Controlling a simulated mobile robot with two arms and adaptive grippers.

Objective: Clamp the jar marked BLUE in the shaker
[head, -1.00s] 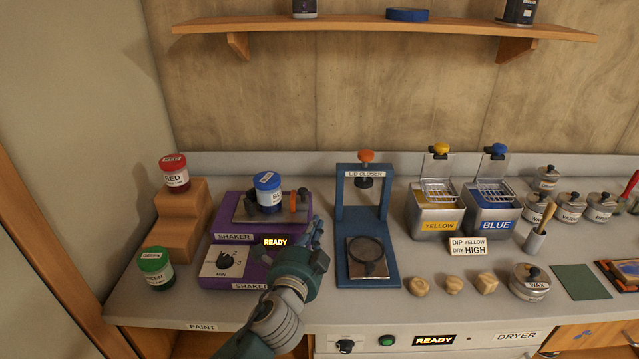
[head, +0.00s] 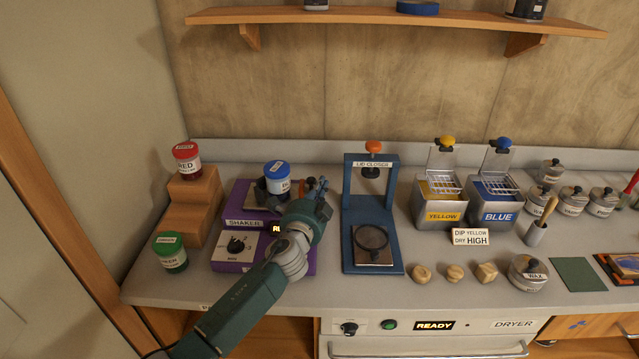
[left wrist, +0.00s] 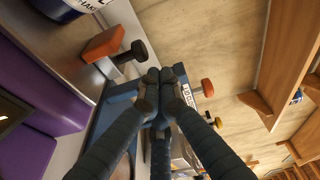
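The blue-lidded jar (head: 277,178) stands upright on the plate of the purple shaker (head: 238,198); its label is partly readable as BL. The lower part of that jar shows at the top left of the left wrist view (left wrist: 62,6). My right gripper is out of view.
The blue lid closer (head: 350,205) stands close to the right of my left gripper. The red jar (head: 187,162) is on wooden steps (head: 190,212) at the left, the green jar (head: 171,253) in front. Yellow (head: 440,205) and blue dip tanks (head: 492,205) are farther right.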

